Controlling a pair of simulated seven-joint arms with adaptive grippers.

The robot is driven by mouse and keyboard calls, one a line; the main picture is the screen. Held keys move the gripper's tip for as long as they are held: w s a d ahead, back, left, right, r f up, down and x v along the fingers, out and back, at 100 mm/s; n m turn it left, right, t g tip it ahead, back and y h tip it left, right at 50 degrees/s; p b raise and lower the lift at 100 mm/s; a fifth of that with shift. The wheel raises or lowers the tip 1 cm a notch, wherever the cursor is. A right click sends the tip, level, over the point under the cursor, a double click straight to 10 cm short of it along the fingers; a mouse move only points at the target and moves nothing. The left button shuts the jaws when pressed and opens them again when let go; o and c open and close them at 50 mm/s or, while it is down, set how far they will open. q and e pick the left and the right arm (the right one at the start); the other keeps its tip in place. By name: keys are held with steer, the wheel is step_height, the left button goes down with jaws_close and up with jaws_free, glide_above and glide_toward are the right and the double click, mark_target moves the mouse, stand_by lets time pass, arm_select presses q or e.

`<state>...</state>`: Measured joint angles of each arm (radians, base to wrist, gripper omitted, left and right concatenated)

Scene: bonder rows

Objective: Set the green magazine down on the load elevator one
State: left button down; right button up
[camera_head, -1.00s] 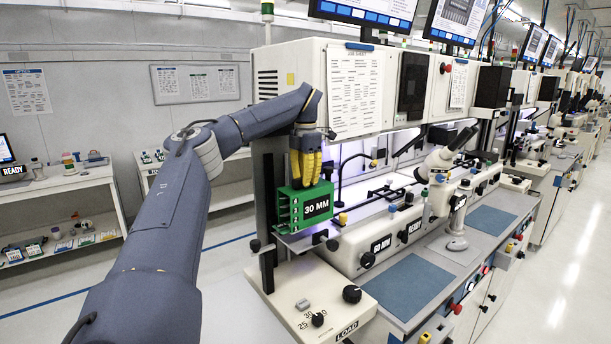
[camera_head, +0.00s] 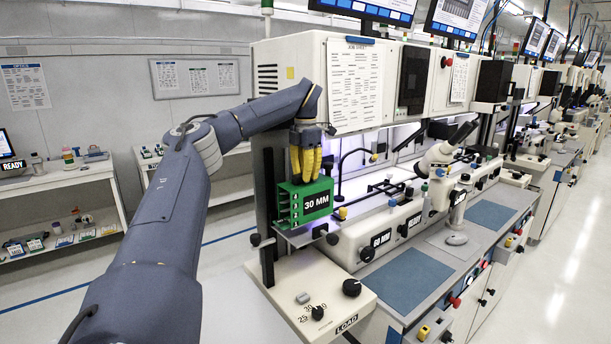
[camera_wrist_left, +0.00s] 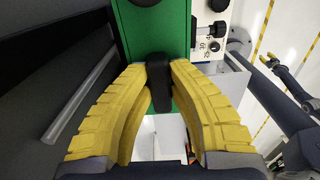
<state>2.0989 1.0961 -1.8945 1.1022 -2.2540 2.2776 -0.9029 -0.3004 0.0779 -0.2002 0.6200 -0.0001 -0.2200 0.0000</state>
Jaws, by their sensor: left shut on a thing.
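The green magazine (camera_head: 305,202), labelled 30 MM, is upright at the load elevator (camera_head: 268,215) at the left end of the nearest bonder. My left gripper (camera_head: 305,178) points down from above with its yellow fingers at the magazine's top. In the left wrist view the fingers (camera_wrist_left: 160,75) close around a dark handle (camera_wrist_left: 159,82) on the green magazine (camera_wrist_left: 152,32). The magazine's underside is at the level of the elevator's plate (camera_head: 300,238); I cannot tell whether it touches.
The control box marked LOAD (camera_head: 318,300), with knobs, is below the elevator. The bonder's housing (camera_head: 300,75) stands close behind my gripper. A microscope (camera_head: 445,160) and blue mats (camera_head: 412,280) lie to the right. A side shelf (camera_head: 60,190) stands at the left.

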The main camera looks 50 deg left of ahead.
arm_select(q)
steer(key=shift+f, duration=2.15)
stand_by(0.7)
steer(key=c, duration=1.3)
jaws_free()
step_height(320, 180, up, 12)
stand_by(0.7)
